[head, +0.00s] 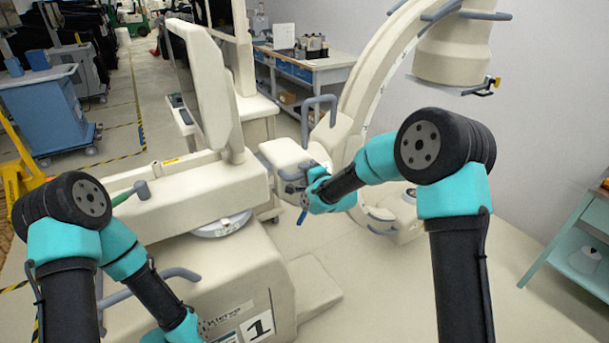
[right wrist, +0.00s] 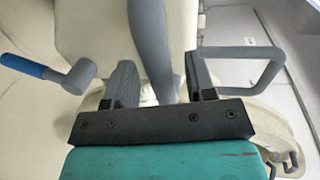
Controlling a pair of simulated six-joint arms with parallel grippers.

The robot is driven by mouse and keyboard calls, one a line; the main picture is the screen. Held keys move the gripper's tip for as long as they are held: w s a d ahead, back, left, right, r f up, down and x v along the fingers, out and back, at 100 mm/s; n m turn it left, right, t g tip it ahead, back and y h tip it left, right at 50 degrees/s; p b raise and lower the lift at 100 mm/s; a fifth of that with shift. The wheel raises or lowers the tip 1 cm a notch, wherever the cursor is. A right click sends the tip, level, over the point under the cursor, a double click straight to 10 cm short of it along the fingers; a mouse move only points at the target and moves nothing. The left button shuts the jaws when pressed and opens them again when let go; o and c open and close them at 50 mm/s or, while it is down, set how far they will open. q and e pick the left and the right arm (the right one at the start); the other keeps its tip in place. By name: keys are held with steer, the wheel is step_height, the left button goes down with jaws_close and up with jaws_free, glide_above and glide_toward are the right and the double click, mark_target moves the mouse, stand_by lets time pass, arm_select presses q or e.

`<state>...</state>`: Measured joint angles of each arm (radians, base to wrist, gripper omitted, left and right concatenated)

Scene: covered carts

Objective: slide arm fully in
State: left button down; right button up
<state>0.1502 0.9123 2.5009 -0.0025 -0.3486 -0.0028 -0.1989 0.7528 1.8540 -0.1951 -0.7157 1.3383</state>
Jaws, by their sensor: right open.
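The C-arm (head: 362,75) is a large cream curved arm on a cream wheeled cart (head: 240,275). A cream horizontal arm block (head: 283,155) joins it to the cart's upper housing (head: 195,190). My right gripper (head: 304,178) is at this block, near its grey handle parts. In the right wrist view my right gripper (right wrist: 163,85) is open, with a grey bar (right wrist: 165,45) between its two dark fingers. Contact with the bar cannot be told. My left arm reaches down to the cart's front near a grey handle; its jaws are not visible.
A grey loop handle (head: 318,108) stands above the block and a lever with a blue tip (right wrist: 50,72) lies left of my right fingers. A monitor (head: 205,85) rises from the cart. A teal shelf (head: 575,235) stands at right. Floor between is clear.

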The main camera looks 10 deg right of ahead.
steer(key=shift+w+a+f, duration=0.1)
steer(key=shift+w+a, duration=0.05)
steer(key=shift+w, duration=0.2)
steer(key=shift+c, duration=0.2)
jaws_close()
